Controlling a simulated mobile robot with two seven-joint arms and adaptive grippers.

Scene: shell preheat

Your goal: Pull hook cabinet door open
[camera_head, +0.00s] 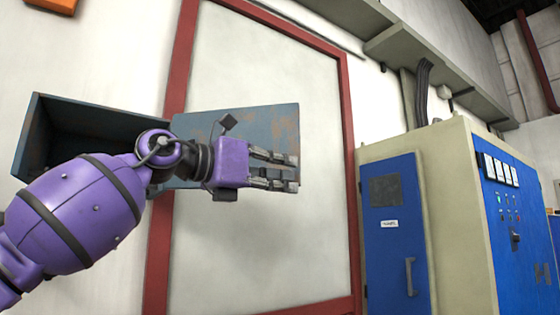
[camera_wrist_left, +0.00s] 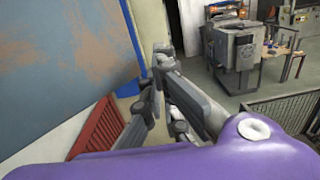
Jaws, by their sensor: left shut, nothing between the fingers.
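The hook cabinet (camera_head: 75,120) is a worn blue-grey metal box on the wall at the left of the head view. Its front is open, and its dark inside shows in part. Its door (camera_head: 270,125) stands swung out to the right, a flat panel with rust patches. The door's surface (camera_wrist_left: 60,50) also fills the upper left of the left wrist view. My purple left gripper (camera_head: 290,172) is in front of the door, its fingers pointing right near the door's free edge. It is shut and empty. My arm hides the cabinet's lower right part. My right gripper is out of view.
A red frame (camera_head: 180,60) surrounds a pale wall panel behind the door. A cream and blue electrical cabinet (camera_head: 440,210) stands at the right. The left wrist view shows a grey machine (camera_wrist_left: 232,55) and a dark railing (camera_wrist_left: 285,105) farther off.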

